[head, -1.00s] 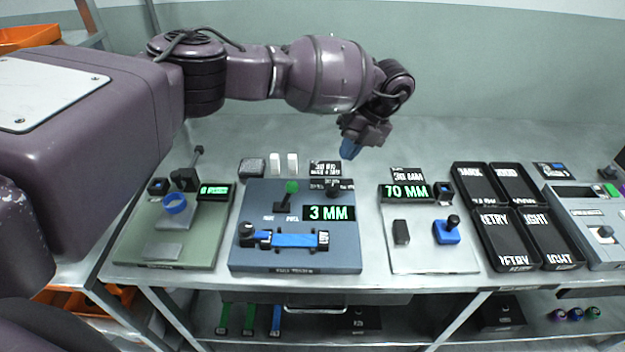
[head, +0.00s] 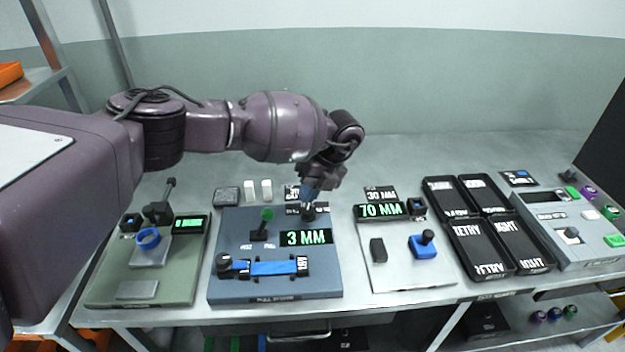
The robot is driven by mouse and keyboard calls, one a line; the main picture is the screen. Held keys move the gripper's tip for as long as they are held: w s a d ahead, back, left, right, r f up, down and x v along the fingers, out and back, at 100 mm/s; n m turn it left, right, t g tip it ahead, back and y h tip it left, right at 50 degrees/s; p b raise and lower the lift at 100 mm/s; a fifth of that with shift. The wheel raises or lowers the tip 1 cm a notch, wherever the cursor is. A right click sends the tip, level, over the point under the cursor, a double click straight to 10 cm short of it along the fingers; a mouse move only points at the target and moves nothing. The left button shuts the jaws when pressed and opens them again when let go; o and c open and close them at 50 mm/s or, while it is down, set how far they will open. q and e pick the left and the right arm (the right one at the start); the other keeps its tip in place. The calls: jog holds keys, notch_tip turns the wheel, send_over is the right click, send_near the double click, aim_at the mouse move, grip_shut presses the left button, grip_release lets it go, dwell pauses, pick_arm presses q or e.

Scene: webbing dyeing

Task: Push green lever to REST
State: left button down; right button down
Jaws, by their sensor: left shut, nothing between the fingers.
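The green lever (head: 266,215) is a round green knob on a dark stem. It stands on a black base at the upper left of the blue-grey pull station (head: 225,293), left of the display (head: 306,237) that reads "3 MM". Two small labels lie below the lever, too blurred to read surely. My left gripper (head: 308,198) is shut and empty. It points down over the station's upper right, by a dark knob there, right of the green lever and apart from it. It partly hides that knob and a label behind. My right gripper is out of view.
A blue strip (head: 273,268) lies clamped along the station's front. A green-grey board (head: 110,290) with a blue ring stands left. A pale board (head: 400,277) with a "70 MM" display (head: 381,210) stands right, then black trays (head: 478,241) and a grey console (head: 578,254).

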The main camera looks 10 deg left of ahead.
aim_at(263, 223)
pick_arm(q)
jog(key=x, duration=0.4)
jog(key=shift+s+a+f, duration=0.1)
jog(key=shift+s+f, duration=0.05)
jog(key=shift+f, duration=0.15)
jog(key=a+p, duration=0.1)
jog(key=s+a+r, duration=0.1)
jog(key=a, duration=0.1)
jog(key=shift+s+p, duration=0.2)
jog(key=shift+p, duration=0.15)
jog(key=shift+s+a, duration=0.1)
jog(key=shift+a, duration=0.1)
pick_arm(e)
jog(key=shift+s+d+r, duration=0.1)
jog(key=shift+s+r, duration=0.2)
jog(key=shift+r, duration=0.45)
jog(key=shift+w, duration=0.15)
